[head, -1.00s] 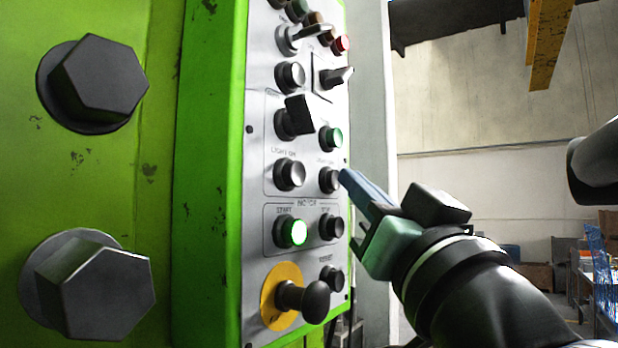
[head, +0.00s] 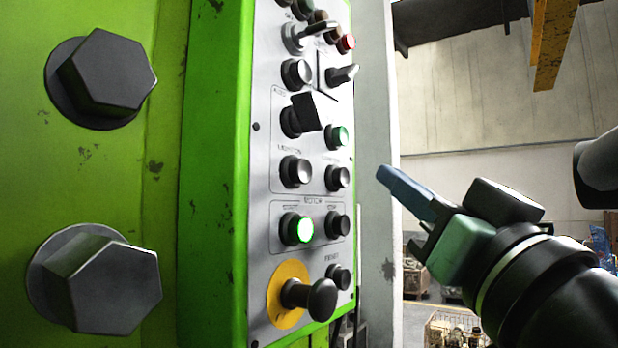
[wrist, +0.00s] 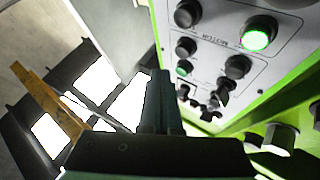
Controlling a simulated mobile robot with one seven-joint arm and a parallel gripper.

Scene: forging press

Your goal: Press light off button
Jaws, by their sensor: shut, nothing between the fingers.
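The light off button (head: 338,178) is a dark round button in the right column of the grey control panel (head: 262,200), right of the light on button (head: 297,171). It also shows in the wrist view (wrist: 186,46), right of the fingers. My gripper (head: 388,178) is shut and empty, its blue-grey fingertips pointing left at the panel. A clear gap lies between the tips and the button, at about the same height in the head view. In the wrist view the shut fingers (wrist: 163,100) point up the picture.
The motor start button (head: 298,229) glows green below, with the dark stop button (head: 338,225) beside it. A green button (head: 337,136) sits above. A black knob on a yellow disc (head: 311,298) sticks out low. A protruding lever (head: 314,33) is near the top.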

